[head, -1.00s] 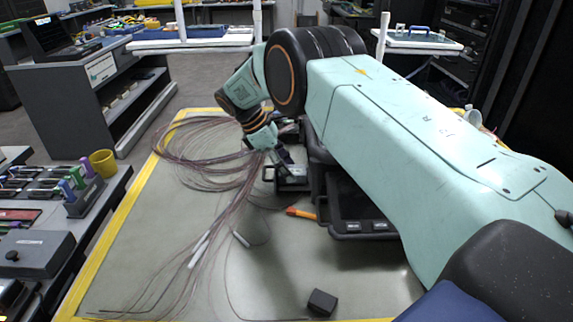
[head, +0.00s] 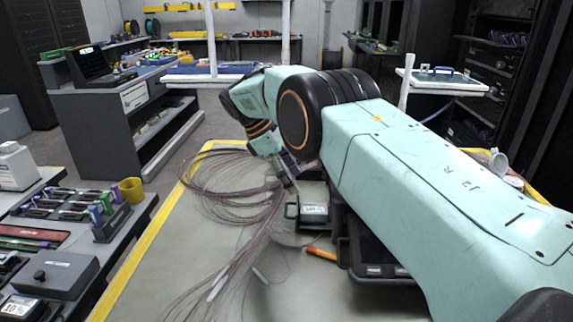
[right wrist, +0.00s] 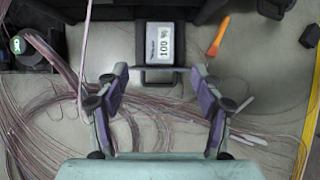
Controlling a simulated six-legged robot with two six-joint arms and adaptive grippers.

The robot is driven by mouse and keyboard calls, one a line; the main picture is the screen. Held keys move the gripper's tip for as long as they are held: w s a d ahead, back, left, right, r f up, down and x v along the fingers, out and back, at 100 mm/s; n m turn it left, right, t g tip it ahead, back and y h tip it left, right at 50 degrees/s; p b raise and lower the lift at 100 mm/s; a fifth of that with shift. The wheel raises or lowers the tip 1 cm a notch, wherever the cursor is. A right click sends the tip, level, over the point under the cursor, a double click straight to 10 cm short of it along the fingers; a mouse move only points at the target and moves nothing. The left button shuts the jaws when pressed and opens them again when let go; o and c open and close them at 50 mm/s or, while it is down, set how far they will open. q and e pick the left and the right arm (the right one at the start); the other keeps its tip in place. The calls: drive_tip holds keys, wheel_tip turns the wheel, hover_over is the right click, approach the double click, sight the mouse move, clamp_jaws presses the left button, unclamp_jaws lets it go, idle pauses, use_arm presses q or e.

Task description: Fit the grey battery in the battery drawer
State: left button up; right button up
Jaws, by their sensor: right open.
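A grey battery (head: 314,208) with a white "100 %" label lies at the front of the dark machine in the head view. It shows upright and close in the right wrist view (right wrist: 160,44). A dark bracket-like drawer handle (right wrist: 160,75) juts out just below it there, and the battery seems to lie in the pulled-out drawer; how deep it sits I cannot tell. My right gripper (right wrist: 160,82) is open and empty, its purple fingers on either side of the handle and short of the battery. In the head view the right gripper (head: 289,177) is partly hidden. My left gripper is not in view.
Thin fibre cables (head: 235,185) lie in loops left of the drawer and under the gripper. An orange-handled tool (head: 321,253) lies near the machine (head: 370,255). A side bench (head: 120,240) at left holds a yellow cup (head: 131,190) and a "10 %" battery (head: 20,307).

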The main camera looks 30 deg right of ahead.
drive_tip(key=shift+v, duration=1.45)
drive_tip(key=shift+d, duration=0.1)
